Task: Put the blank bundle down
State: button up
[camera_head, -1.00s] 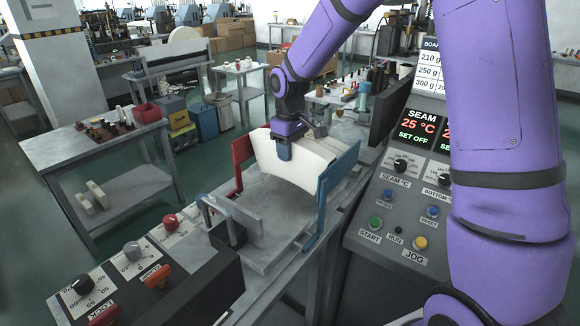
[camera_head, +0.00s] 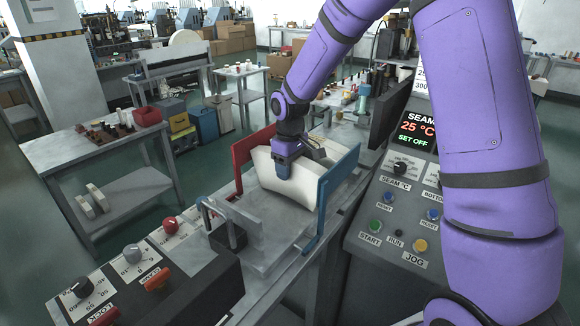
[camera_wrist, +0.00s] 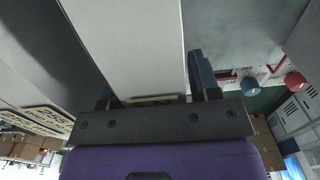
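The blank bundle (camera_head: 290,190) is a white, thick, curved stack in the head view. It sits low between a red side plate (camera_head: 240,160) on the left and a blue side plate (camera_head: 325,195) on the right, above a grey metal bed (camera_head: 265,215). My gripper (camera_head: 284,168) is at its upper edge, shut on it from above. In the wrist view the bundle (camera_wrist: 135,45) runs between the fingers of my gripper (camera_wrist: 153,88). The bundle's underside is hidden, so I cannot tell whether it touches the bed.
A metal bracket (camera_head: 232,222) stands in front of the bed. A control box with knobs (camera_head: 150,275) is at the lower left. A sloped button panel (camera_head: 385,225) and a dark upright screen (camera_head: 392,105) stand close on the right.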

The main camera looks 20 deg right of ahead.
jog(key=shift+o, duration=0.7)
jog(key=shift+r, duration=0.1)
notch_tip(320, 180, up, 12)
jog(key=shift+f, duration=0.1)
jog(key=shift+s+r, duration=0.15)
jog(key=shift+r, duration=0.2)
jog(key=s+d+r+m+t, duration=0.1)
jog(key=s+d+r+m, duration=0.1)
jog(key=s+r, duration=0.45)
jog(key=s+d+r+m+t, duration=0.2)
jog(key=s+r, duration=0.2)
jog(key=s, duration=0.6)
jog(key=s+d+m+t, duration=0.2)
jog(key=s+d, duration=0.1)
jog(key=s, duration=1.2)
jog(key=shift+r+m, duration=0.15)
jog(key=shift+m, duration=0.25)
